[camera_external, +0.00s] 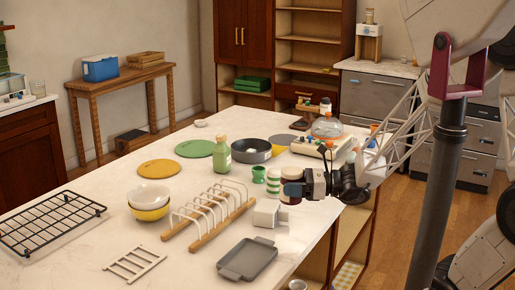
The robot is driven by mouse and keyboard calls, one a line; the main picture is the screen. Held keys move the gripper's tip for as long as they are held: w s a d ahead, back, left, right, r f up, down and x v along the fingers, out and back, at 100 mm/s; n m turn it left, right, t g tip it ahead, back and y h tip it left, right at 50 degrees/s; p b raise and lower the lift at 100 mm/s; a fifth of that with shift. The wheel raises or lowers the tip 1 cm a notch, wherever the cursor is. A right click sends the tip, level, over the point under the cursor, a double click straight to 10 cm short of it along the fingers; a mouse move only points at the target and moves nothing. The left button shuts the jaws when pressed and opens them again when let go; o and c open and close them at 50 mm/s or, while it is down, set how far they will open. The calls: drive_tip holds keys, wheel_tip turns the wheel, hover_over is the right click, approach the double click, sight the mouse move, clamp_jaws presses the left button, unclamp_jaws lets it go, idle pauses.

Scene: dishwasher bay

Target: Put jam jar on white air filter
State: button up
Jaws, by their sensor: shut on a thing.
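A jam jar (291,173), dark reddish-brown with a pale band, is at the right part of the white counter, next to a green-and-white striped cup. My gripper (303,187) reaches in from the right and is shut on the jar, its dark fingers covering part of it. I cannot tell whether the jar's base touches the counter. A white boxy piece (268,213), which looks like the white air filter, lies on the counter just in front and to the left of the jar, apart from it.
The striped cup (273,181) and a green egg cup (259,174) stand close left of the jar. A wooden-based rack (208,216) and grey tray (247,259) lie nearby. A dark pan (250,151) and green bottle (221,153) stand behind. The counter's right edge is close.

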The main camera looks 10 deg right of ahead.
drive_tip(key=shift+w+a+f, duration=0.1)
drive_tip(key=shift+w+a, duration=0.55)
drive_tip(key=shift+w, duration=0.3)
drive_tip(key=shift+w+a+f, duration=0.1)
drive_tip(key=shift+w+a, duration=0.6)
drive_tip(key=shift+w, duration=0.3)
drive_tip(key=shift+w+a+f, duration=0.1)
drive_tip(key=shift+w+a, duration=0.55)
drive_tip(key=shift+w, duration=0.3)
drive_tip(key=shift+f, duration=1.75)
drive_tip(key=shift+f, duration=0.15)
drive_tip(key=o, duration=1.3)
drive_tip(key=shift+c, duration=0.2)
drive_tip(key=v, duration=1.2)
